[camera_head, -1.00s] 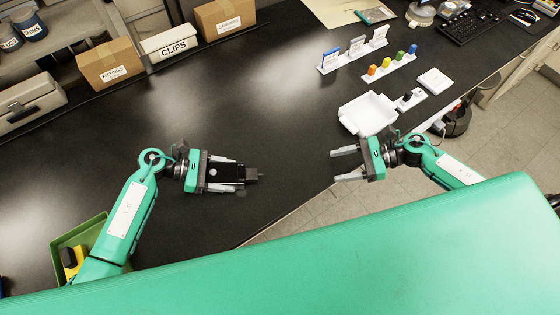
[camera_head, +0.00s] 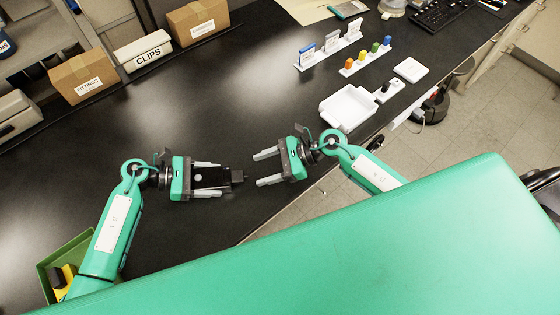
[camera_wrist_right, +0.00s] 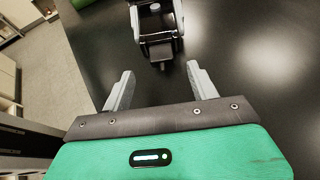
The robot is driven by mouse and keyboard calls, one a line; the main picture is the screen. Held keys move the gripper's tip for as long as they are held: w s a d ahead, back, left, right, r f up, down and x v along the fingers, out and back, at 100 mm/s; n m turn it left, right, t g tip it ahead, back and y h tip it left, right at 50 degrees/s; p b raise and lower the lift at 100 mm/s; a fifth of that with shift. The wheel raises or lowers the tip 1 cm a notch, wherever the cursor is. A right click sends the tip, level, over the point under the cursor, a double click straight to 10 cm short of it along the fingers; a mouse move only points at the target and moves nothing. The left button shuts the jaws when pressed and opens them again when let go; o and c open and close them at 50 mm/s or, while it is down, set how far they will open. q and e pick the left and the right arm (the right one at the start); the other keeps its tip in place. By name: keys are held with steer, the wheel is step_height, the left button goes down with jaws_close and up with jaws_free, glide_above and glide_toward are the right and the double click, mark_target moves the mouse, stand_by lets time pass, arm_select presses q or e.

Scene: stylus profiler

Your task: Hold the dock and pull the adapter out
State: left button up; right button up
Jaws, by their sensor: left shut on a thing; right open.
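The dock (camera_head: 210,178) is a black block, and my left gripper (camera_head: 218,178) is shut on it with a finger along each side. The adapter (camera_head: 237,176) is a small dark piece at the dock's right end, facing my right gripper. My right gripper (camera_head: 266,168) is open and empty, a short gap to the right of the adapter. In the right wrist view the adapter (camera_wrist_right: 160,50) and dock (camera_wrist_right: 154,18) show at the top, beyond the two spread fingers of my right gripper (camera_wrist_right: 158,88). Whether the adapter touches the dock's inside is hidden.
A white tray (camera_head: 372,112) lies to the right near the table edge. Racks with coloured pieces (camera_head: 366,57) stand behind it. The black table (camera_head: 225,105) is clear in the middle.

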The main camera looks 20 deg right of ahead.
mark_target(240, 176)
steer(key=x, duration=0.6)
steer(key=shift+w+a+f, duration=0.1)
steer(key=shift+a+f, duration=0.1)
steer(key=shift+a, duration=0.05)
jaws_close()
